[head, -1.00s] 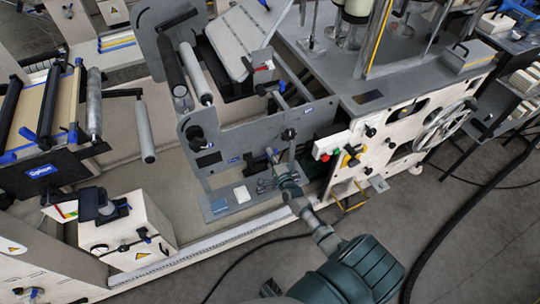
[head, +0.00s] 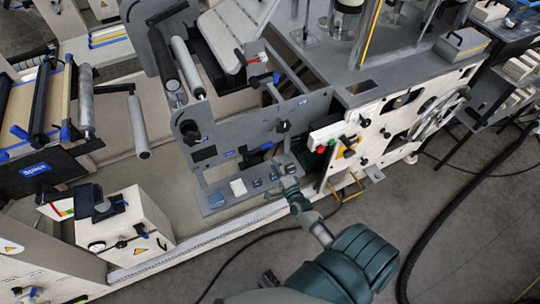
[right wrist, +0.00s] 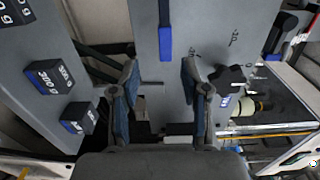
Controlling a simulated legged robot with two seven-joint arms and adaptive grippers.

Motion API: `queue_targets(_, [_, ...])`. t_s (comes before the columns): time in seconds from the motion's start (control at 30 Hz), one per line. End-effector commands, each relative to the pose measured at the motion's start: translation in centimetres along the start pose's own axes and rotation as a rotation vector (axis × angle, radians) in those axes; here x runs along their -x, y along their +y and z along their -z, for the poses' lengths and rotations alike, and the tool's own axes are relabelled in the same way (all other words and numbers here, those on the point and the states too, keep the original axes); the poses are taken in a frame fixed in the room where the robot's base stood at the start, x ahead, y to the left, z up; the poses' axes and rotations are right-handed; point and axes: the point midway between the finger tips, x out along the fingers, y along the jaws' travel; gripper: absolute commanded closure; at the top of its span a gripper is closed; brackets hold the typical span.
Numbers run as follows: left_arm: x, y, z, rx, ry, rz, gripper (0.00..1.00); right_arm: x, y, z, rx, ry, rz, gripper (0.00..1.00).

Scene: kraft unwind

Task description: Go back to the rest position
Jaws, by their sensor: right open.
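My right gripper (head: 280,168) is at the middle of the head view, its arm reaching up from the bottom right. It is beside the right end of the small grey shelf (head: 216,209) on the machine front. In the right wrist view its two fingers (right wrist: 159,80) are spread apart with nothing held between them. Dark weight blocks with blue faces, one marked 200 g (right wrist: 50,77), sit on a grey surface left of the fingers. A small dark part at the bottom edge of the head view may be my left gripper (head: 268,279); its fingers are not clear.
The grey machine panel (head: 235,127) stands just behind the right gripper. A white panel with red and green buttons (head: 325,146) is close on its right. A white box unit (head: 130,230) stands at the left. Open floor (head: 410,215) lies at the lower right, with a thick black cable.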

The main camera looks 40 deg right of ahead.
Motion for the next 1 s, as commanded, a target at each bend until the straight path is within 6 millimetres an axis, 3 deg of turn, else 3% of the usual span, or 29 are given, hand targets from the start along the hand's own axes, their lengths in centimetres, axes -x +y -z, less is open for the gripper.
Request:
queue_targets(0.2, [0.0,0.0,0.1,0.0,0.0,0.0,0.0,2.3,0.1,0.0,0.0,0.0,-0.002,0.54])
queue_targets(0.8, [0.0,0.0,0.1,-0.001,0.002,0.0,0.0,2.5,0.1,0.0,0.001,-0.001,-0.003,0.54])
queue_targets(0.9, [0.0,0.0,0.2,-0.001,0.003,0.0,0.0,2.9,1.5,-0.7,0.046,-0.021,-0.04,0.54])
queue_targets(1.0, [0.0,0.0,0.2,-0.001,0.003,0.0,0.0,4.1,5.4,-2.7,0.184,-0.089,-0.148,0.54])
